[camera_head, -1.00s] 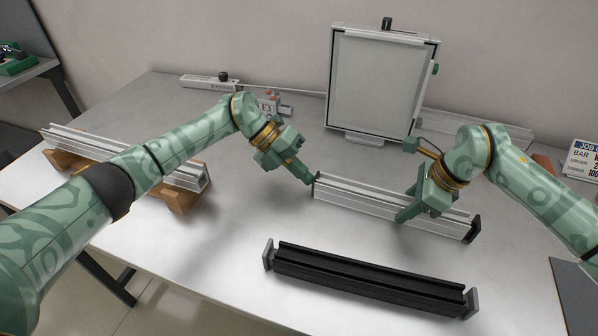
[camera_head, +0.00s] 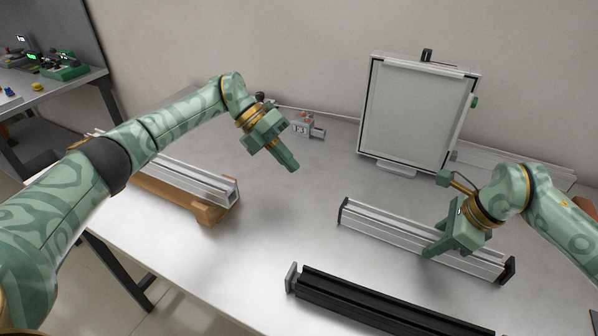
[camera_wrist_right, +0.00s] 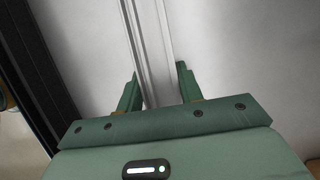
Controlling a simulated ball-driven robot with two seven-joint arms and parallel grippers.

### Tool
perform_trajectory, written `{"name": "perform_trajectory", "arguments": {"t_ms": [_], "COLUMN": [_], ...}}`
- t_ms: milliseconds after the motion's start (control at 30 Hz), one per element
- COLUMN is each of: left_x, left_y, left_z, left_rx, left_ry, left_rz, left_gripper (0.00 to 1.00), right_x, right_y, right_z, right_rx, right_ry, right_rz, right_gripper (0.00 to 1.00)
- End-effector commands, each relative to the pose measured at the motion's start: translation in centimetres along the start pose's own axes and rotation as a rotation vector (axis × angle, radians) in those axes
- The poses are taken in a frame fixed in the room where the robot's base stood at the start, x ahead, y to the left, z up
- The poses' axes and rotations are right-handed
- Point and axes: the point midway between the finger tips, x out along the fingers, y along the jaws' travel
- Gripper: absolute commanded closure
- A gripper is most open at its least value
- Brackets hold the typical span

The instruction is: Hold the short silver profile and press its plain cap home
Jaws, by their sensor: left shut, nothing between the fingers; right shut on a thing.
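The short silver profile (camera_head: 385,226) lies on the table in the head view, with a dark cap (camera_head: 343,210) at its left end and a black cap (camera_head: 509,270) at its right end. Both caps look seated against the ends; I cannot tell which is the plain one or see any small gap. My right gripper (camera_head: 437,248) is shut across the profile right of its middle. In the right wrist view the profile (camera_wrist_right: 150,45) runs between the two fingers (camera_wrist_right: 158,90). My left gripper (camera_head: 292,167) is shut and empty, above the table, left of and apart from the left cap.
A black profile (camera_head: 375,306) with end caps lies in front. The table centre is clear.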

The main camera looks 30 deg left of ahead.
Motion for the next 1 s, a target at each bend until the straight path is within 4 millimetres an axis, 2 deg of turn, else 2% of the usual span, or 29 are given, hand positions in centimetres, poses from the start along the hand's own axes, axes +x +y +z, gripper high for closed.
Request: {"name": "perform_trajectory", "arguments": {"t_ms": [400, 433, 500, 833, 1000], "left_x": [-0.3, -0.3, -0.2, -0.2, -0.2], "left_y": [0.0, 0.0, 0.0, 0.0, 0.0], "left_z": [0.0, 0.0, 0.0, 0.0, 0.0], "left_rx": [-0.001, -0.001, -0.001, -0.001, -0.001], "left_ry": [0.0, 0.0, -0.001, 0.0, -0.001], "left_rz": [0.0, 0.0, 0.0, 0.0, 0.0], "left_gripper": [1.0, 1.0, 1.0, 1.0, 1.0], "right_x": [-0.1, -0.1, -0.1, -0.3, -3.0], "right_y": [0.0, 0.0, 0.0, -0.1, -0.2], "right_z": [0.0, 0.0, 0.0, 0.0, -0.1], "right_rx": [0.0, 0.0, 0.0, 0.001, 0.0], "right_ry": [-0.001, -0.001, 0.0, 0.0, 0.0], "right_rz": [-0.001, -0.001, -0.001, -0.002, -0.005], "right_gripper": [0.93, 0.58, 0.39, 0.38, 0.38]}}
